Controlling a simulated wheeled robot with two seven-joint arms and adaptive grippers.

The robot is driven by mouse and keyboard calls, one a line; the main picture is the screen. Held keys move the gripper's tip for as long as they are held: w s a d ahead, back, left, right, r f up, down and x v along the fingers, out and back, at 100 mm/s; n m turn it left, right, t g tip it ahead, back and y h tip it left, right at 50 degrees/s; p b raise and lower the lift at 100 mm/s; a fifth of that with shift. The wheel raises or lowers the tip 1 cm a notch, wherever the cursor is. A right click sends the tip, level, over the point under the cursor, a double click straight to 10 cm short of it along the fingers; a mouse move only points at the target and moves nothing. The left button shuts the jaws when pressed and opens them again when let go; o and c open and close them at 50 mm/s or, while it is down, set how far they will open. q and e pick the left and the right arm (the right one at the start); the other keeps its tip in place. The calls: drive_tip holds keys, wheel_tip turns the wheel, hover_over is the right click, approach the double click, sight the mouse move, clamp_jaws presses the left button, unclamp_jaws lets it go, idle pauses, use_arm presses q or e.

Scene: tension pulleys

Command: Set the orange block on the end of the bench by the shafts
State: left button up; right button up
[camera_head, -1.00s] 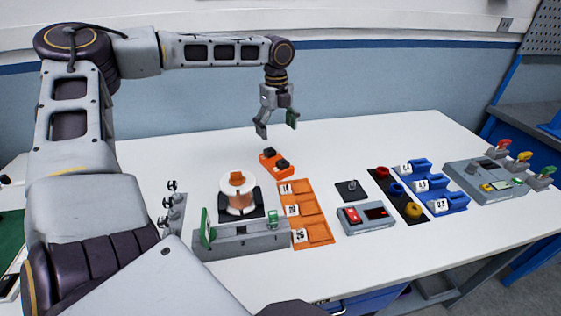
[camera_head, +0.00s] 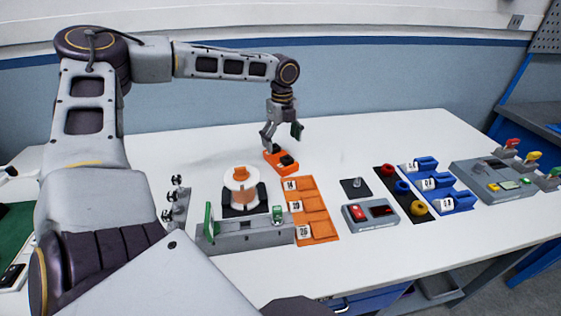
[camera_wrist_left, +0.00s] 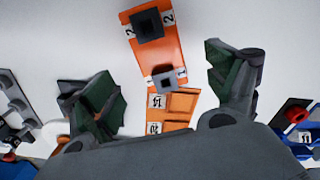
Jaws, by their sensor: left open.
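The orange block (camera_head: 281,160) with two black square posts lies on the white bench, behind the orange numbered tray. In the left wrist view the block (camera_wrist_left: 154,50) shows labels 1 and 2 beside its posts. My left gripper (camera_head: 282,139) is open just above the block; in the wrist view its green-padded fingers (camera_wrist_left: 165,82) stand wide apart, one on each side of the block's near end, with no contact visible. A grey rack with several dark-tipped upright shafts (camera_head: 175,207) stands at the left of the bench. My right gripper is out of view.
A control box (camera_head: 370,215), blue holders (camera_head: 447,189) and a switch panel (camera_head: 495,182) are to the right. The back of the bench (camera_head: 370,135) is clear.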

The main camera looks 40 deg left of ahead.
sight(280, 154)
use_arm(q)
wheel_tip(280, 154, down, 2)
drive_tip(key=shift+f, duration=0.25)
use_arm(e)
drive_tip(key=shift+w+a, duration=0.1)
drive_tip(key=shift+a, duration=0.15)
use_arm(q)
drive_tip(key=shift+f, duration=0.1)
drive_tip(key=shift+a+f, duration=0.2)
drive_tip(key=shift+f, duration=0.75)
drive_tip(key=shift+a+f, duration=0.15)
drive_tip(key=shift+f, duration=0.75)
drive_tip(key=shift+f+b, duration=0.3)
drive_tip(key=shift+f, duration=0.4)
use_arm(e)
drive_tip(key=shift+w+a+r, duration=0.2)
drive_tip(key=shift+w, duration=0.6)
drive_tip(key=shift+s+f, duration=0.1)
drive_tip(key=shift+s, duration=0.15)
